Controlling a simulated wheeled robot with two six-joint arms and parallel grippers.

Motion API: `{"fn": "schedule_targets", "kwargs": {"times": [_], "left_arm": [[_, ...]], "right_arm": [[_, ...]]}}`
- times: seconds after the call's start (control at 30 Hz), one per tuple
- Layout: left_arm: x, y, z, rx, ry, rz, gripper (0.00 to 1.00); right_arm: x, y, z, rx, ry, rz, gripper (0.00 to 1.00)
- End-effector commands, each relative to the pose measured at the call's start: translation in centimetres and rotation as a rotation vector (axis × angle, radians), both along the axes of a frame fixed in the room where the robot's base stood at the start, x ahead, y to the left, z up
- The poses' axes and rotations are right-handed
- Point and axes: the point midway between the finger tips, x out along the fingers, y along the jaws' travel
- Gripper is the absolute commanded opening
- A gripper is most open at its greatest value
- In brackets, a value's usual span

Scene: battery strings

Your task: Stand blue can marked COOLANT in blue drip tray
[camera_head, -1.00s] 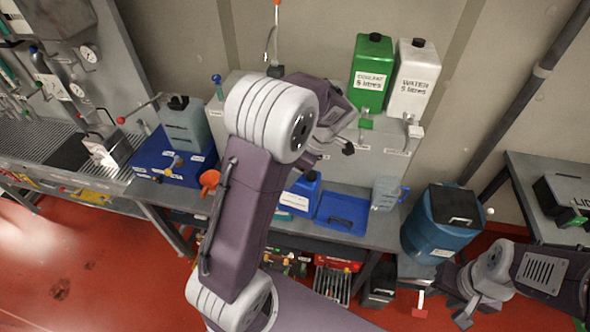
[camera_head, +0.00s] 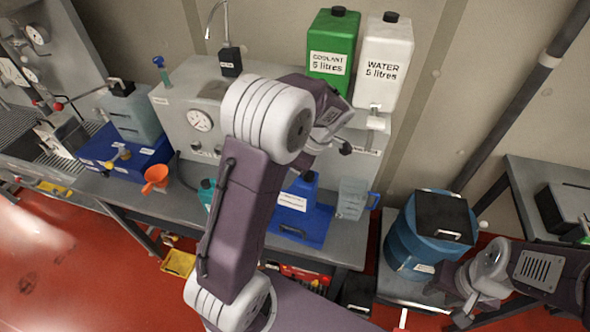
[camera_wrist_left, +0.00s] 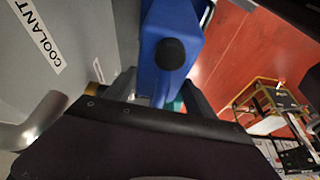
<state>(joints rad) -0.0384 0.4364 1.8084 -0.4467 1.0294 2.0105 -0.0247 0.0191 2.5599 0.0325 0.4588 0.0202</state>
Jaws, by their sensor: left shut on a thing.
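The blue can (camera_head: 292,196) with a black cap appears upright, over the back-left part of the blue drip tray (camera_head: 312,231) on the bench. I cannot tell whether its base touches the tray. Its label is too small to read. In the left wrist view the blue can (camera_wrist_left: 181,20) lies between the fingers of my left gripper (camera_wrist_left: 155,92), which is shut on it. My left arm hides those fingers in the head view. My right gripper (camera_head: 453,305) is open and empty at the lower right, away from the can and tray.
A clear jug (camera_head: 352,198) stands right of the tray. A teal-capped bottle (camera_head: 207,192) and an orange funnel (camera_head: 155,178) are to the left. Green COOLANT (camera_head: 332,45) and white WATER (camera_head: 385,62) containers stand behind. A blue drum (camera_head: 415,245) is at the right.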

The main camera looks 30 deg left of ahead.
Motion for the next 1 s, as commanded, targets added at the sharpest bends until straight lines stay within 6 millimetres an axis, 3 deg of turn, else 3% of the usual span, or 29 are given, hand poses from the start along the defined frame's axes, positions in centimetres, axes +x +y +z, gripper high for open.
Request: {"fn": "schedule_targets", "kwargs": {"times": [0.27,0.8,1.0], "left_arm": [[0.1,0.0,-0.4,0.001,-0.002,0.0,0.0],[0.1,0.0,-5.3,0.001,-0.003,-0.001,0.0],[0.0,0.0,-6.1,0.001,-0.003,-0.001,0.0]], "right_arm": [[0.0,0.0,-0.4,0.0,0.0,0.0,0.36],[0.0,0.0,-3.7,0.0,0.0,0.0,0.36],[0.0,0.0,-4.1,0.0,0.0,0.0,0.36]]}}
